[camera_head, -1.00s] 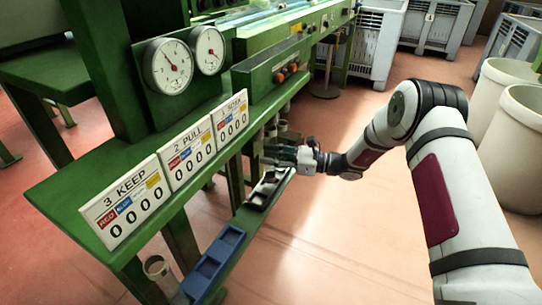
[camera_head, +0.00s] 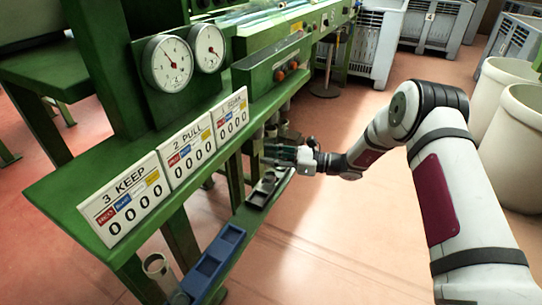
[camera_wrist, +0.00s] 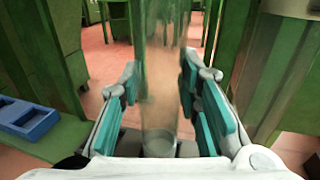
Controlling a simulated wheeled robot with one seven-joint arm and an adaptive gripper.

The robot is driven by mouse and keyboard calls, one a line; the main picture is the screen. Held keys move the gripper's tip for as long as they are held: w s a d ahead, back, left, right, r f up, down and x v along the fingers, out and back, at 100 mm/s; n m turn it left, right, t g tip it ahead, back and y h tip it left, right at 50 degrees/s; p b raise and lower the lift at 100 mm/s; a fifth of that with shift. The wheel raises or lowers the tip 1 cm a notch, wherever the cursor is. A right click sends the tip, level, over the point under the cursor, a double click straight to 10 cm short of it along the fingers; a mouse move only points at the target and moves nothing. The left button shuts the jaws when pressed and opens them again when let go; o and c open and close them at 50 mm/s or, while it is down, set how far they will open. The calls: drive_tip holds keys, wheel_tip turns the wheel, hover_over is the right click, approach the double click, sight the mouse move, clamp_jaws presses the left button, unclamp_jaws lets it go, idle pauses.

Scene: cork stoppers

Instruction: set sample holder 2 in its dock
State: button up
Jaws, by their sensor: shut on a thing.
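My gripper (camera_head: 280,156) is beside the green bench's right edge, near the sign farthest from the camera. In the wrist view its teal-padded fingers (camera_wrist: 160,80) are shut around a clear upright tube (camera_wrist: 160,105), which I take to be the sample holder. The tube has a pale round end low in the view. No number shows on it. A blue compartmented tray (camera_head: 214,262) lies on the low green shelf, and a dark tray (camera_head: 262,190) lies just below my gripper. I cannot tell which place is dock 2.
Signs "3 KEEP" (camera_head: 124,205) and "2 PULL" (camera_head: 187,153) and a third sign (camera_head: 231,116) line the green bench. A clear cylinder (camera_head: 157,266) stands at the near end of the low shelf. Two gauges (camera_head: 168,62) stand behind. The floor right of the shelf is open.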

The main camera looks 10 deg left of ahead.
drive_tip(key=shift+f+b, duration=0.65)
drive_tip(key=shift+f, duration=0.4)
idle(1.0)
drive_tip(key=o, duration=1.3)
drive_tip(key=shift+c, duration=0.2)
drive_tip(key=shift+d, duration=0.15)
drive_tip(key=s+d, duration=0.1)
drive_tip(key=d, duration=1)
drive_tip(key=shift+d, duration=0.35)
